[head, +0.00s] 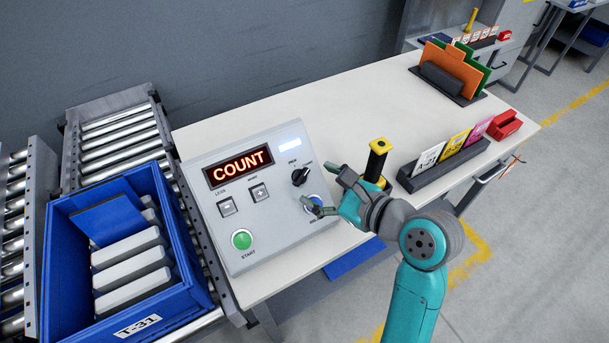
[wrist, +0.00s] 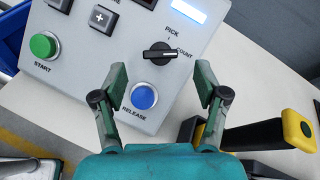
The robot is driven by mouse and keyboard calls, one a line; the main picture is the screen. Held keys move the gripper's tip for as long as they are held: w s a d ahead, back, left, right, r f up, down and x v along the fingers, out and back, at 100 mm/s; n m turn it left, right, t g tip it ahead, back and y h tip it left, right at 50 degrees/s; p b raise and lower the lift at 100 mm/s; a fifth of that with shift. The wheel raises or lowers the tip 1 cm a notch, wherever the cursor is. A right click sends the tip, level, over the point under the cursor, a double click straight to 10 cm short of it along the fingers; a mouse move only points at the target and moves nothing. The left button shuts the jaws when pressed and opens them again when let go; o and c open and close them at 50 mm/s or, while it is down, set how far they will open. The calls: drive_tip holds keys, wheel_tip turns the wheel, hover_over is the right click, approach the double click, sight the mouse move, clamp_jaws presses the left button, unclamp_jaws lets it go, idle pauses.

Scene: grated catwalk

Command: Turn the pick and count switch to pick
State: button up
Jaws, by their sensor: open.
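The pick and count switch (head: 300,177) is a black rotary knob at the right of the grey control panel (head: 275,222). In the wrist view the knob (wrist: 158,55) lies below the PICK label, with COUNT to its right. Its handle lies nearly level, and its white mark seems to face COUNT. The red display (head: 238,167) reads COUNT. My gripper (head: 325,191) is open and empty at the panel's right side. In the wrist view its fingertips (wrist: 162,76) are apart, one on each side of the space just below the knob, with the blue RELEASE button (wrist: 144,96) between the fingers.
The green START button (head: 241,239) and two square plus and minus keys are on the panel. A yellow-and-black handled tool (head: 376,160) stands close beside my gripper. A card rack (head: 445,165) is to the right. A blue tote (head: 190,245) is at left.

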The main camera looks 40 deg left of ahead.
sight(302, 176)
drive_tip(key=shift+x, duration=2.7)
drive_tip(key=shift+c, duration=0.3)
drive_tip(key=c, duration=1.1)
